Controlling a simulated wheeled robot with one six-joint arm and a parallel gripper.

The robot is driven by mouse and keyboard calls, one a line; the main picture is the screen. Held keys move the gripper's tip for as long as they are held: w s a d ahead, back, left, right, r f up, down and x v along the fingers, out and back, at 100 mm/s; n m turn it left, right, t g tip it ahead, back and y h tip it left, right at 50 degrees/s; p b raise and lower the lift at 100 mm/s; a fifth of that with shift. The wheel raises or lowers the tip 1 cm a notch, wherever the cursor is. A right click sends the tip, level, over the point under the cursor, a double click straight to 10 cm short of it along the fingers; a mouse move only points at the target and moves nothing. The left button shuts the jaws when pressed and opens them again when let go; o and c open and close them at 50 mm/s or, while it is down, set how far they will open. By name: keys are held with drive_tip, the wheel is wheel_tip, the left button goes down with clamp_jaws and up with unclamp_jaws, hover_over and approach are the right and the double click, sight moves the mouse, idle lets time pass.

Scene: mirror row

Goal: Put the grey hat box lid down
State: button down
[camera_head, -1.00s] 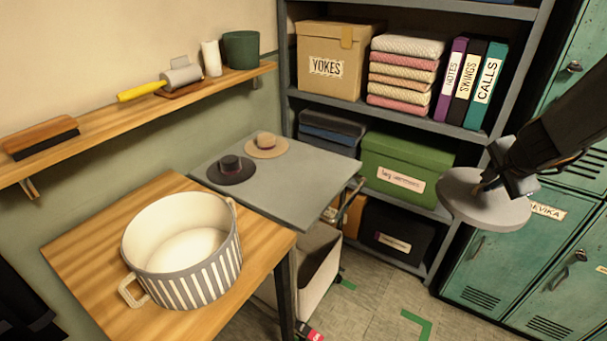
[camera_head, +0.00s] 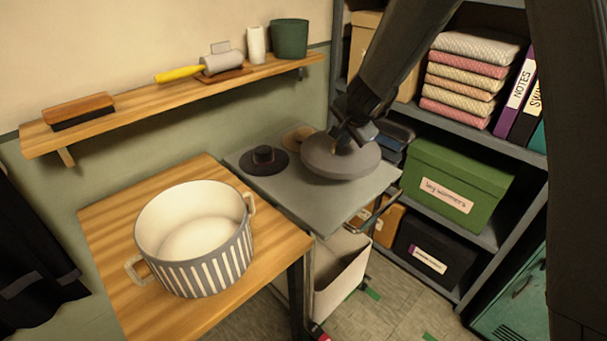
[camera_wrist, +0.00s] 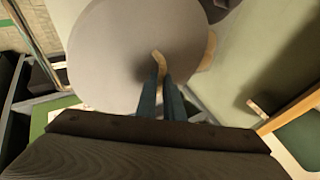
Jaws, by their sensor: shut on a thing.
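The grey hat box lid (camera_head: 340,163) is a round disc held flat by my gripper (camera_head: 350,138) over the grey cart top (camera_head: 336,206). The gripper is shut on the lid's small tan handle, which shows in the wrist view between the fingers (camera_wrist: 164,92). The lid (camera_wrist: 120,50) fills much of the wrist view. Whether it touches the cart top or hovers just above it I cannot tell. A dark hat (camera_head: 264,160) lies on the cart left of the lid. A tan hat (camera_head: 295,138) is partly hidden behind the lid.
A striped, open round box (camera_head: 212,270) stands on the wooden table (camera_head: 110,225) at left. The front part of the cart top is clear. Shelves at right hold a green box (camera_head: 455,185) and folded towels (camera_head: 470,75). A wall shelf (camera_head: 150,100) runs behind the table.

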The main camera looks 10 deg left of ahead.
sight(338, 152)
drive_tip(key=shift+w+a, duration=0.2)
drive_tip(key=shift+a, duration=0.05)
drive_tip(key=shift+w+f+b, duration=0.1)
drive_tip(key=shift+f+b, duration=0.15)
drive_tip(key=shift+b, duration=0.1)
drive_tip(key=f+b, duration=0.1)
drive_tip(key=b, duration=0.1)
drive_tip(key=f+b, duration=0.4)
drive_tip(key=shift+a, duration=0.35)
drive_tip(key=f+b, duration=0.4)
drive_tip(key=b, duration=0.1)
drive_tip(key=shift+s+f, duration=0.2)
drive_tip(key=shift+f, duration=0.05)
drive_tip(key=shift+f+b, duration=0.15)
drive_tip(key=shift+b, duration=0.15)
drive_tip(key=c, duration=1.9)
unclamp_jaws()
drive_tip(key=shift+r+p, duration=0.2)
drive_tip(key=shift+p, duration=0.1)
drive_tip(key=p+v, duration=0.6)
drive_tip(key=v, duration=0.6)
drive_tip(key=shift+s+d, duration=0.1)
